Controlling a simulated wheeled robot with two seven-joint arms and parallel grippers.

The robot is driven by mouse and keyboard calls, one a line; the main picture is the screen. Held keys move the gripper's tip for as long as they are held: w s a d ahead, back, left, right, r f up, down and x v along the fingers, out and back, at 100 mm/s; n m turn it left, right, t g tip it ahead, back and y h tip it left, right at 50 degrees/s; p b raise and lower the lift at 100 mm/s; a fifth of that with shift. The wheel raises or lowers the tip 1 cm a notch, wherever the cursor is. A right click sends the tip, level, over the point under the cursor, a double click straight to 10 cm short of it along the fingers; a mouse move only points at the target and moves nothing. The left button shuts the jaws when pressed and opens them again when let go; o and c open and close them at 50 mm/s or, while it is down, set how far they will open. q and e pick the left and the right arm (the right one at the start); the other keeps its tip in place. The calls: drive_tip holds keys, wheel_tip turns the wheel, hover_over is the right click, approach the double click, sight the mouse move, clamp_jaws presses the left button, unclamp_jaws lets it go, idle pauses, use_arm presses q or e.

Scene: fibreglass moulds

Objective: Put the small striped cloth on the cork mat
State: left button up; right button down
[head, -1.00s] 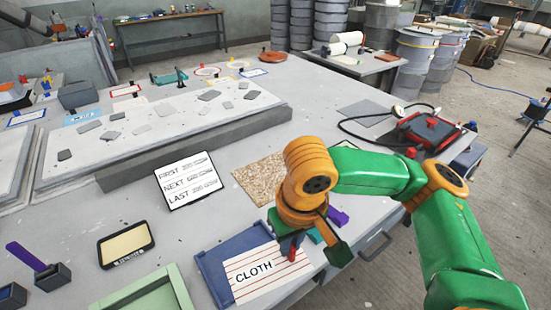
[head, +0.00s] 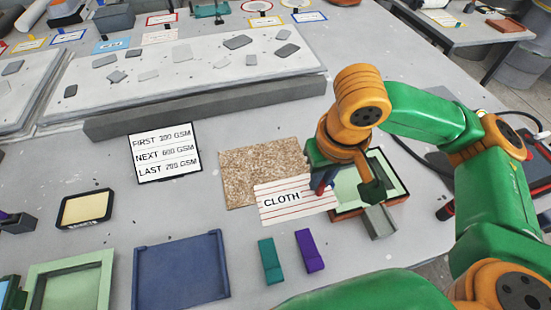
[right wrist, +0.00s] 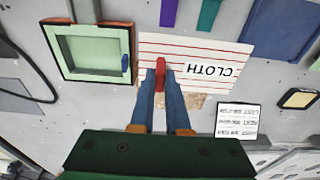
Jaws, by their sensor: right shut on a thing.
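The small striped cloth (head: 285,203) is white with red lines and the word CLOTH. My right gripper (head: 320,182) is shut on a red piece at the cloth's edge, clear between the blue fingers in the right wrist view (right wrist: 160,82). The cloth (right wrist: 205,50) covers the front right part of the cork mat (head: 250,165) and reaches past its front and right edges. I cannot tell whether it touches the mat. Only a strip of the mat (right wrist: 192,102) shows in the right wrist view. My left gripper is not in view.
A pale green tray (head: 397,168) with a brown rim stands close right of the cloth. A teal block (head: 270,262) and a purple block (head: 309,251) lie in front. An empty blue tray (head: 136,285) and a list card (head: 163,152) are at the left.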

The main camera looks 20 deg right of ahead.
sight(285, 182)
drive_tip(key=shift+w+a+f+b, duration=0.2)
drive_tip(key=shift+w+f+b, duration=0.2)
drive_tip(key=shift+w, duration=0.35)
drive_tip(key=a, duration=0.1)
drive_tip(key=w+a+f, duration=0.1)
drive_tip(key=a, duration=0.1)
drive_tip(key=a+b, duration=0.1)
drive_tip(key=a, duration=0.1)
drive_tip(key=shift+w+a+f, duration=0.15)
drive_tip(key=shift+w+f, duration=0.2)
drive_tip(key=shift+w, duration=0.05)
drive_tip(key=w+a+f+b, duration=0.2)
drive_tip(key=a+f, duration=0.2)
drive_tip(key=a, duration=0.3)
drive_tip(key=w+d+f, duration=0.6)
drive_tip(key=d+f, duration=0.1)
drive_tip(key=w+d+f, duration=0.3)
drive_tip(key=d, duration=0.1)
drive_tip(key=shift+w+f, duration=0.1)
drive_tip(key=shift+f, duration=0.05)
wheel_tip(285, 182, down, 2)
drive_tip(key=shift+a+f, duration=0.15)
drive_tip(key=shift+f, duration=0.35)
drive_tip(key=c, duration=0.9)
unclamp_jaws()
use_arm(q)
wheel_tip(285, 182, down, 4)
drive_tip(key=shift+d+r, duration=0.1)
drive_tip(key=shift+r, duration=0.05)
